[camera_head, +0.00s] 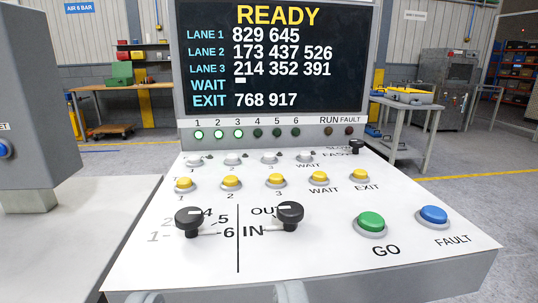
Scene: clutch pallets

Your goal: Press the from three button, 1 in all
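A sloped white control panel (330,215) stands in front of me. Its back row holds white buttons labelled 1, 2, 3 and WAIT; the row's own heading is not readable. The white button over the 3 (269,158) is third from the left. In front of it is a row of yellow buttons, with a yellow button 3 (276,180) just nearer to me. I cannot make out whether any button is pressed. Nothing is seen touching the panel's buttons.
Two black knobs (188,221), a green GO button (370,222) and a blue FAULT button (433,215) sit nearer. A dark screen (275,60) reads READY above lamps 1 to 6, with 1 to 3 brightest. A grey box (35,110) stands left. Grey bar-like shapes show at the bottom edge.

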